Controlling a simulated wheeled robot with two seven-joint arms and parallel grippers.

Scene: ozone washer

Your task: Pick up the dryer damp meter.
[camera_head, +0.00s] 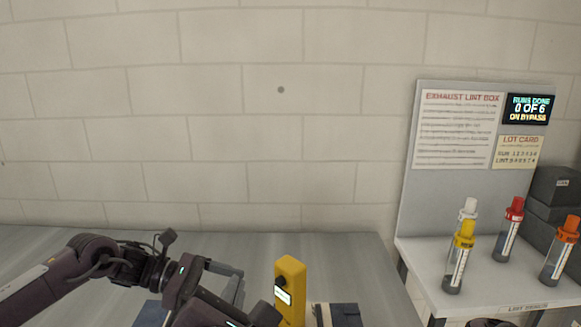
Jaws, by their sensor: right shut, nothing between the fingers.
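A yellow handheld meter (289,283) with a dark knob and a small pale label stands upright on the grey bench; its lower end is cut off by the picture's bottom edge. It looks like the dryer damp meter. My left arm comes in from the left, and grey finger parts (233,285) show at its end, left of the meter; their opening is unclear. My right gripper (264,314) shows only as dark parts low in the picture, close to the left of the meter. It is shut and empty, with its fingertips not clearly visible. Neither gripper holds the meter.
A dark blue object (337,314) lies right of the meter. A blue item (150,314) is partly hidden by my arm. At right, a raised shelf (425,262) carries several capped tubes and dark boxes (556,190). The bench behind the meter (335,255) is clear.

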